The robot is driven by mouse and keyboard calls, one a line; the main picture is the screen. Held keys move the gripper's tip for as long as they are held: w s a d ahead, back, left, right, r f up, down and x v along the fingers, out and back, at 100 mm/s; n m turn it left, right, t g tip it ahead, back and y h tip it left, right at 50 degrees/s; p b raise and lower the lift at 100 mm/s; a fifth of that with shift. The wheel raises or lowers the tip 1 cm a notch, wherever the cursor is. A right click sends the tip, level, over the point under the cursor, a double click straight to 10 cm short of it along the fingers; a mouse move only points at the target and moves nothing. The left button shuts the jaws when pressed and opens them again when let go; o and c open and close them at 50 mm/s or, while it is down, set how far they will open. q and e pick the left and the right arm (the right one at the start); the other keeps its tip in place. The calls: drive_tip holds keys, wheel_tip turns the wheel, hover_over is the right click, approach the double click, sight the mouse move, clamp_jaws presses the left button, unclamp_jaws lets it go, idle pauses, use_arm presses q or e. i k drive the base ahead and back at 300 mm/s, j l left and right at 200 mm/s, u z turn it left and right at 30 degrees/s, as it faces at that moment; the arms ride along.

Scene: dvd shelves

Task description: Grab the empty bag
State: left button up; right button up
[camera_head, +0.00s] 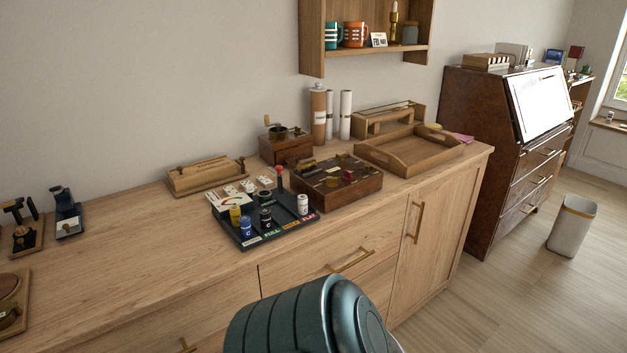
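I cannot make out an empty bag for certain in the head view. A pale, upright container (572,226) with a tan rim stands on the floor at the right, beside the dark desk; I cannot tell whether it is a bag or a bin, or whether it is empty. A dark green-grey rounded part of my own arm shows at the bottom centre, in front of the sideboard. Neither of my grippers is in view.
A wooden sideboard (130,240) fills the middle, bearing a dark tray (262,232), a wooden box (333,187) and an open wooden tray (410,152). A dark slant-top desk (490,140) stands right. Wooden floor (500,300) is clear at lower right.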

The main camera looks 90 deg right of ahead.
sight(576, 214)
drive_tip(key=z, duration=4.35)
